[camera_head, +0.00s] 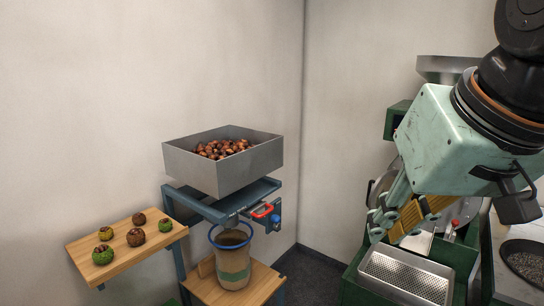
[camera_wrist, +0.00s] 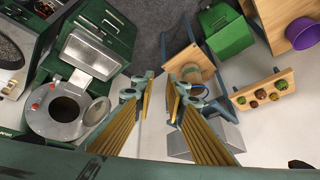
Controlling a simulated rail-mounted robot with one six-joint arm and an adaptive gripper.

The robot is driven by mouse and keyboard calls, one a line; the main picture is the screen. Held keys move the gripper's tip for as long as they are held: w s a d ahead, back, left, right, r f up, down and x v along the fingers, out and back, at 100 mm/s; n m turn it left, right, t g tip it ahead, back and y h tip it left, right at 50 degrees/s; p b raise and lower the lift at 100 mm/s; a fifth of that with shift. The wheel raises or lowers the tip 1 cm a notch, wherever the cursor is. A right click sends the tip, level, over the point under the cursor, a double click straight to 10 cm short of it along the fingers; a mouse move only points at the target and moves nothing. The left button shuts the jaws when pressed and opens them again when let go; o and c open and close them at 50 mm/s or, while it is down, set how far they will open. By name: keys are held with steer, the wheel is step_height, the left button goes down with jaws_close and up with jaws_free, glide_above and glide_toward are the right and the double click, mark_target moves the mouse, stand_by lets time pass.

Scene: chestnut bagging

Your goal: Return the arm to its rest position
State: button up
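My gripper (camera_head: 388,226) is at the right of the head view, on a pale green wrist housing, pointing down and left. It appears in front of the green machine with the perforated metal tray (camera_head: 405,277). In the wrist view my gripper (camera_wrist: 159,88) shows two fingers with yellow-brown ribbed pads. A gap is clear between them and nothing is held. A paper cup with a blue rim (camera_head: 232,262) stands upright on a low wooden shelf below the grey hopper (camera_head: 190,166) of chestnuts.
A small wooden shelf (camera_head: 90,272) at left holds several chestnuts and husks. A blue stand with a red handle (camera_head: 262,211) carries the hopper. In the wrist view, a green box (camera_wrist: 226,30) and a purple bowl (camera_wrist: 302,32) lie at the upper right. A round-lidded machine (camera_wrist: 66,107) is at left.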

steer(key=s+d+f+g, duration=0.1)
steer(key=s+f, duration=0.2)
steer(key=s, duration=0.3)
steer(key=s+d+f+g+h, duration=0.1)
steer(key=s+f, duration=0.2)
steer(key=s, duration=0.4)
steer(key=shift+d+f, duration=0.25)
steer(key=shift+d, duration=0.1)
steer(key=shift+w, duration=0.1)
